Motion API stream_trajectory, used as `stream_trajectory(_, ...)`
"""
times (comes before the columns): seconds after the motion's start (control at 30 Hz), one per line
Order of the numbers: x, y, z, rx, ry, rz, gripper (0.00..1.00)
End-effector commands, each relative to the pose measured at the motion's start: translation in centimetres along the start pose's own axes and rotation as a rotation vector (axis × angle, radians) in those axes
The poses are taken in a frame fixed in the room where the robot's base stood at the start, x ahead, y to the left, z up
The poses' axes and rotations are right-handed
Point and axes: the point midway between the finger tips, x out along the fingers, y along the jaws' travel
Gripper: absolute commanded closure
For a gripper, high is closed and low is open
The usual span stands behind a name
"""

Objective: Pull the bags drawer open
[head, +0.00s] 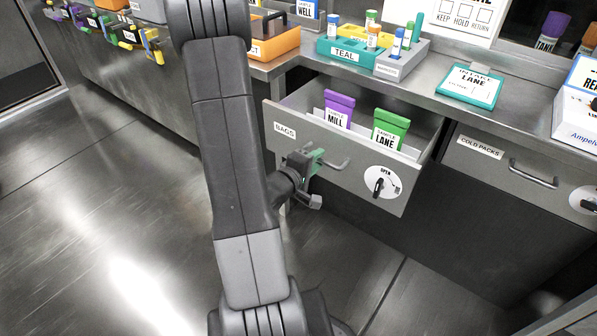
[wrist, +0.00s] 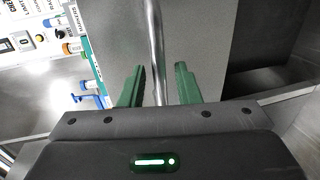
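The bags drawer (head: 335,165) is pulled out from under the counter, its front label reading BAGS. A purple MILL bag (head: 338,107) and a green LANE bag (head: 390,128) stand inside it. Its bar handle (head: 338,165) is on the front, and a round dial (head: 382,182) marked OPEN with a black knob is right of it. My gripper (head: 314,178) is at the left part of the handle. In the wrist view the handle bar (wrist: 155,45) runs between my two green fingers (wrist: 158,88), with a visible gap on each side. The fingers are open.
The closed cold packs drawer (head: 510,170) is to the right. On the counter are a teal TEAL rack (head: 345,52), a grey rack (head: 402,65) and an IN TAKE LANE sign (head: 470,87). The floor (head: 110,210) at left is clear.

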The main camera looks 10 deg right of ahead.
Motion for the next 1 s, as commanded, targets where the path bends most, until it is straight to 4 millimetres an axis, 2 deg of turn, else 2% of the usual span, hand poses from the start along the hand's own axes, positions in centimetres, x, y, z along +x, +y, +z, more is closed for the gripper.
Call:
stream_trajectory(0.2, -3.9, 0.2, -0.1, -0.003, 0.005, 0.000, 0.70)
stream_trajectory(0.6, -9.9, 0.1, 0.0, -0.003, 0.003, 0.000, 0.70)
stream_trajectory(0.8, -11.6, 0.1, 0.0, -0.002, 0.001, 0.000, 0.70)
stream_trajectory(1.0, -12.3, 0.0, 0.1, -0.001, -0.001, 0.001, 0.70)
